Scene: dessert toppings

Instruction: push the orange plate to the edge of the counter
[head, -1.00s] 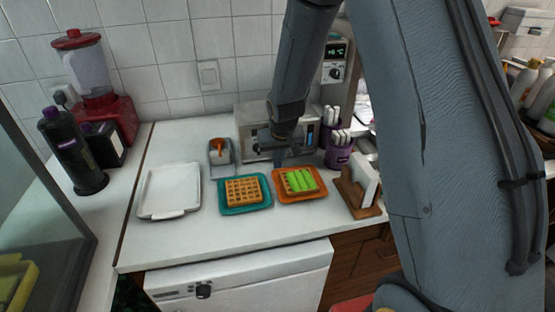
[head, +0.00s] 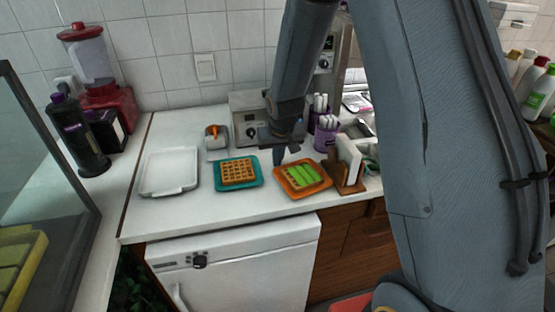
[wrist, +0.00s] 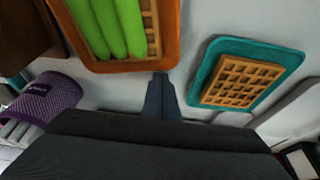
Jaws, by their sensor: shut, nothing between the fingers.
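The orange plate (head: 289,192) lies on the white counter near its front edge, turned a little askew. It holds a waffle with several green strips on top (head: 308,175). My gripper (head: 279,160) is shut and empty, low at the plate's back left side. In the wrist view the shut fingertips (wrist: 160,84) are right at the orange plate's rim (wrist: 125,67); I cannot tell whether they touch. The front edge of the counter (head: 270,215) is a short way in front of the plate.
A teal plate (head: 220,186) with a plain waffle is just left. A wooden napkin holder (head: 346,186) stands close at the orange plate's right; contact is unclear. A purple cup (head: 326,137) stands behind. A white tray (head: 169,190) lies further left.

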